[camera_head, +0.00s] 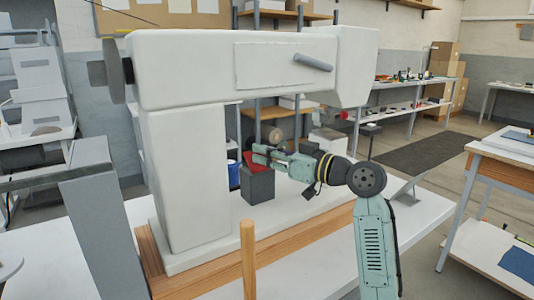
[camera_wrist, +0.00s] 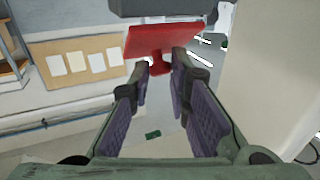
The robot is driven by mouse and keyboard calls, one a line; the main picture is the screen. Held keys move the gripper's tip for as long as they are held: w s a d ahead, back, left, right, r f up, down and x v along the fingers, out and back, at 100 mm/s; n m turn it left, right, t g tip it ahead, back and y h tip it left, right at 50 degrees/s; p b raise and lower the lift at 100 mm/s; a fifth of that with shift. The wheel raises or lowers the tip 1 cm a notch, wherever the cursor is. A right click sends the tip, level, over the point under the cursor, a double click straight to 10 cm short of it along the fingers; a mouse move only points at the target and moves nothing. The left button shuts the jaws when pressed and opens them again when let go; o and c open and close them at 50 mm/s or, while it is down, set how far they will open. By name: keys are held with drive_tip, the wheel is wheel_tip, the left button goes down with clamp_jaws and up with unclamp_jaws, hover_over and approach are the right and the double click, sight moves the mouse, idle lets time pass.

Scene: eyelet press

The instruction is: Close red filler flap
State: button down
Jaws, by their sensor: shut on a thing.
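The red filler flap (camera_head: 253,166) shows in the head view as a small red patch at the top of a dark grey box (camera_head: 258,187), partly hidden by my gripper (camera_head: 264,151). In the wrist view the red flap (camera_wrist: 165,38) is a wide plate with a short narrow tab pointing toward me. My gripper (camera_wrist: 162,67) has its two fingertips on either side of that tab and is shut on it. The flap's hinge and its exact angle to the box cannot be made out.
The white press frame (camera_head: 185,170) stands left of my gripper, and its thick arm (camera_head: 240,66) spans above it. A blue cup (camera_head: 233,173) is behind the box. A wooden post (camera_head: 248,260) rises in front.

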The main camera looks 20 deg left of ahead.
drive_tip(key=shift+r, duration=0.1)
drive_tip(key=p, duration=0.1)
drive_tip(key=h+p, duration=0.1)
drive_tip(key=p, duration=0.1)
drive_tip(key=shift+w+a+r+h, duration=0.2)
drive_tip(key=shift+a+h, duration=0.1)
drive_tip(key=h+p, duration=0.1)
drive_tip(key=p, duration=0.1)
drive_tip(key=m+g+p, duration=0.1)
drive_tip(key=shift+w+a+h+p, duration=0.25)
drive_tip(key=shift+a+h+p, duration=0.1)
drive_tip(key=shift+h+p, duration=0.05)
drive_tip(key=h+p, duration=0.1)
drive_tip(key=p, duration=0.1)
drive_tip(key=g+h+p, duration=0.1)
drive_tip(key=p, duration=0.1)
drive_tip(key=shift+w+a+f+m, duration=0.3)
drive_tip(key=shift+f+m, duration=0.1)
drive_tip(key=shift+w+a+f+g+h+p, duration=0.15)
drive_tip(key=shift+f+g+h+p, duration=0.2)
drive_tip(key=shift+h+p, duration=0.4)
drive_tip(key=shift+f, duration=0.1)
drive_tip(key=c, duration=1.5)
unclamp_jaws()
